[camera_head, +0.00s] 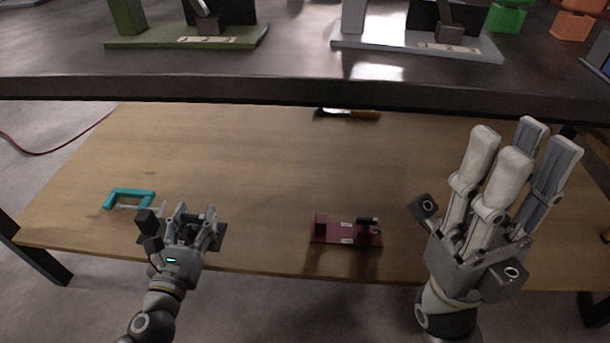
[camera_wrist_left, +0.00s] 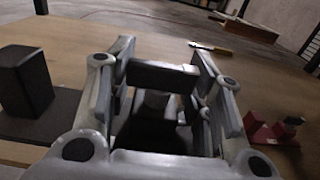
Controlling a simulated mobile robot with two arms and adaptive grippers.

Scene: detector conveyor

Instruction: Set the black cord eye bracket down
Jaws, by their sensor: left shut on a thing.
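The black cord eye bracket is at the left front of the table. In the head view its dark plate (camera_head: 221,237) and an upright block (camera_head: 147,220) show on either side of my left gripper (camera_head: 193,213). My left gripper is shut on it. In the left wrist view a black part (camera_wrist_left: 160,76) of the bracket sits between the fingers, and its tall block (camera_wrist_left: 27,80) stands to the left. The bracket is at or just above the tabletop; I cannot tell whether it touches. My right gripper (camera_head: 524,155) is open and empty, fingers pointing up, at the right.
A red bracket (camera_head: 346,234) sits on the wooden table (camera_head: 260,170) near its front edge. A teal clamp (camera_head: 128,192) lies left. A yellow-handled tool (camera_head: 348,113) lies at the back. A dark raised shelf (camera_head: 300,88) with fixtures crosses above the far side. The table's middle is clear.

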